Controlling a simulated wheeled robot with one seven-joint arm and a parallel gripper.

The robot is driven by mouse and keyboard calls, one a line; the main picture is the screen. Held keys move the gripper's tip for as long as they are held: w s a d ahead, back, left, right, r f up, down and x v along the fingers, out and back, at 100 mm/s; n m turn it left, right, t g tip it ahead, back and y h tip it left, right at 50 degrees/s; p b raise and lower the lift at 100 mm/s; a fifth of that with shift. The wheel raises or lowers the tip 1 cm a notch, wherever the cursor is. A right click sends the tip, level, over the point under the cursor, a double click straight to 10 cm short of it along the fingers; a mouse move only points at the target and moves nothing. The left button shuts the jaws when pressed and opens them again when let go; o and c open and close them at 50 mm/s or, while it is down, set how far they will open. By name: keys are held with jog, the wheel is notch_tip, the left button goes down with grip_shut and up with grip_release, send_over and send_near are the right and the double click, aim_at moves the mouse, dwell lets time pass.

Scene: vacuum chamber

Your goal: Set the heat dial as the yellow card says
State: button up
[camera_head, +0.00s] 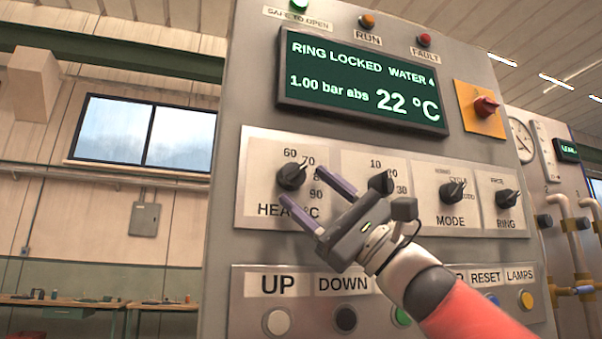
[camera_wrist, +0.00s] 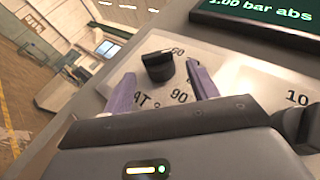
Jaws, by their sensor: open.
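The heat dial (camera_head: 291,177) is a black knob on a pale plate marked 60, 70, 80 and 90, above the word HEAT °C. It also shows in the wrist view (camera_wrist: 158,66), beyond and between my fingertips. My gripper (camera_head: 310,205) is open, with two purple fingers in front of the heat plate; in the wrist view (camera_wrist: 160,88) nothing is between them. The fingers appear short of the knob, though the exact gap is hard to tell. The knob's pointer setting cannot be read clearly. No yellow card with a heat value is visible in either view.
The screen (camera_head: 362,85) reads RING LOCKED, WATER 4, 1.00 bar abs, 22 °C. Close by on the right are a second dial (camera_head: 381,183), the MODE knob (camera_head: 452,191) and the RING knob (camera_head: 507,198). Below are UP (camera_head: 277,322) and DOWN (camera_head: 346,320) buttons. A red switch (camera_head: 486,107) sits upper right.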

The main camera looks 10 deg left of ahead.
jog(key=shift+p+x, duration=0.35)
jog(key=shift+x, duration=0.65)
jog(key=shift+c, duration=0.5)
jog(key=c, duration=0.9)
